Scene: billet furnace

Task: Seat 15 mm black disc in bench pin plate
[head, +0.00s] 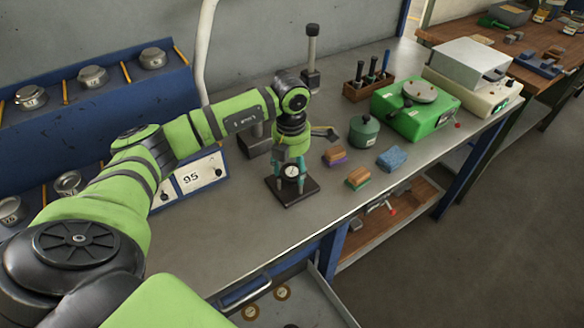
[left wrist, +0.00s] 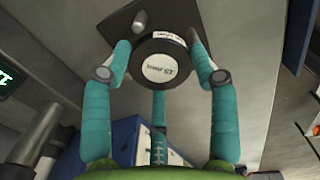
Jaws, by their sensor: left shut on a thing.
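My left gripper (head: 291,165) reaches down over the bench, its teal fingers closed around the black disc (head: 291,172). In the left wrist view, the fingers surround the disc (left wrist: 186,75), whose round white face label reads 15 mm. The dark square pin plate (head: 301,195) lies on the bench directly below the disc. In the left wrist view, the plate (left wrist: 118,22) shows behind the disc, with a grey pin (left wrist: 139,22) standing beside the disc's rim. I cannot tell whether the disc touches the plate. My right gripper is out of view.
Orange-and-purple (head: 335,156) and orange-and-green (head: 358,179) blocks, a blue sponge (head: 392,158) and a green round pot (head: 364,131) are right of the plate. A green machine (head: 415,110) stands farther back. A panel marked 95 (head: 190,180) is on the left. The bench front is clear.

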